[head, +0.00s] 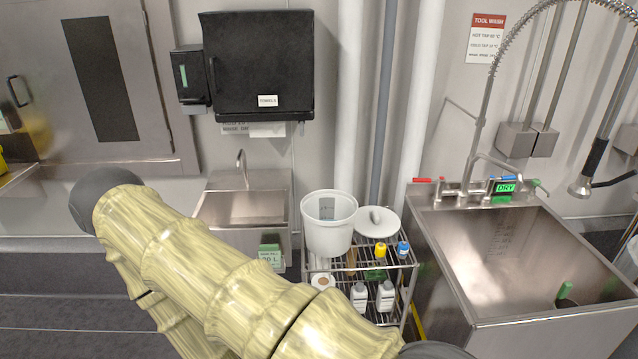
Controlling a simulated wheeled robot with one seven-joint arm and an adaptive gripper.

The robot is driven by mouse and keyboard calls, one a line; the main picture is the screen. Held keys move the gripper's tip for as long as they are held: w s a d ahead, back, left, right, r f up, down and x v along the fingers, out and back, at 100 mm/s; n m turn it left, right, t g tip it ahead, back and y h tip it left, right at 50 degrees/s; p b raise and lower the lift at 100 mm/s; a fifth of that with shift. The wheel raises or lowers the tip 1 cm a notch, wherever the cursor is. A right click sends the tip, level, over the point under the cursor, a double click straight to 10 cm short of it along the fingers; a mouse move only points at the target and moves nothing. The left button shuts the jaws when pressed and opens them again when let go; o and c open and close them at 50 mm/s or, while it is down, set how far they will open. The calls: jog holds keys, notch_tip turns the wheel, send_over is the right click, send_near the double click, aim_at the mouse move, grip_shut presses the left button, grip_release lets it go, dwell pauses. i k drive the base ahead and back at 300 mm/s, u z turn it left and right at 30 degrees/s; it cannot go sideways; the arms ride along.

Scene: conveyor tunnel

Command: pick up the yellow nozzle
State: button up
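A small yellow piece (381,250), which looks like the yellow nozzle, stands on the top shelf of a wire rack (345,271). A similar blue piece (403,249) is just to its right. A white bucket (329,240) stands to its left on the same rack, and a round white lid (377,226) is behind it. My arm, in a pale yellow sleeve, crosses the lower left and hides part of the rack's lower left side. My gripper is not in view.
A steel wash sink (530,310) with a coiled-hose sprayer is right of the rack. A small hand sink (244,208) is behind left, under a black towel dispenser (258,65). White bottles (385,295) and a paper roll (321,282) sit on the rack's lower part.

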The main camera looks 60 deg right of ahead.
aim_at(380, 250)
jog(key=u, duration=0.15)
jog(key=i, duration=2.2)
jog(key=z, duration=3.4)
